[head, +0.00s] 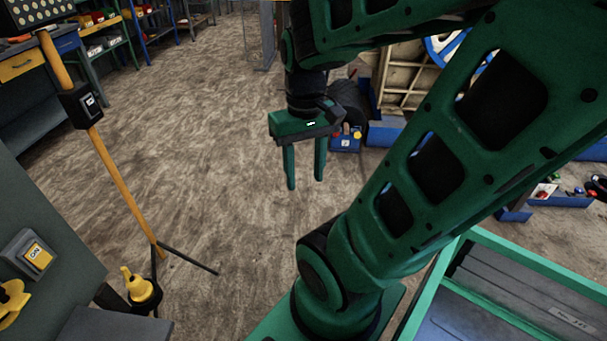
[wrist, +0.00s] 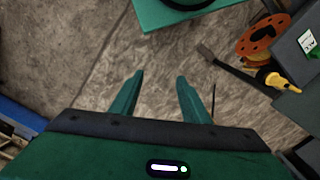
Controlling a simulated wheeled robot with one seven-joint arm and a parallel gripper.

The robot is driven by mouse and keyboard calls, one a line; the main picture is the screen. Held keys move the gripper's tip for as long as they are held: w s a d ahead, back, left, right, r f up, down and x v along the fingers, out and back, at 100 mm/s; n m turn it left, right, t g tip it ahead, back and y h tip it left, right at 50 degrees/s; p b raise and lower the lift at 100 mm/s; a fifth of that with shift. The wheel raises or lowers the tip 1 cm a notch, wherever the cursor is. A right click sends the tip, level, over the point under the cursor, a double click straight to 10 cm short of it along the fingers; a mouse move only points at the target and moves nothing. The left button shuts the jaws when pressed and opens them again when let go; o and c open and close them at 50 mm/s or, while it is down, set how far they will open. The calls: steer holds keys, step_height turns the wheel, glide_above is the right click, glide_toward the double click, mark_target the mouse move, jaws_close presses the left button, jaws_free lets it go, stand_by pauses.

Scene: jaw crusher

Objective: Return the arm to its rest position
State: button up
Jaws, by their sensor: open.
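My gripper (head: 305,181) hangs in the upper middle of the head view, with its two green fingers pointing down and apart. It is open, and nothing is between the fingers. The wrist view also shows my gripper (wrist: 160,76) with both fingers spread above bare floor. My green arm rises from the lower middle of the head view, goes up to the right and folds back to the left at the top.
An orange pole (head: 114,175) on a black tripod stands at left. A yellow oil can (head: 138,286) is near its foot. Grey machinery (head: 35,215) fills the lower left. Blue bins (head: 345,142) lie behind my gripper. Shelves (head: 110,35) line the back. The middle floor (head: 215,150) is clear.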

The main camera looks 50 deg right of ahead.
steer(key=shift+s+a+r+m, duration=0.2)
steer(key=shift+s+a+m, duration=0.35)
steer(key=shift+s, duration=0.2)
steer(key=shift+d, duration=0.1)
steer(key=shift+o, duration=0.5)
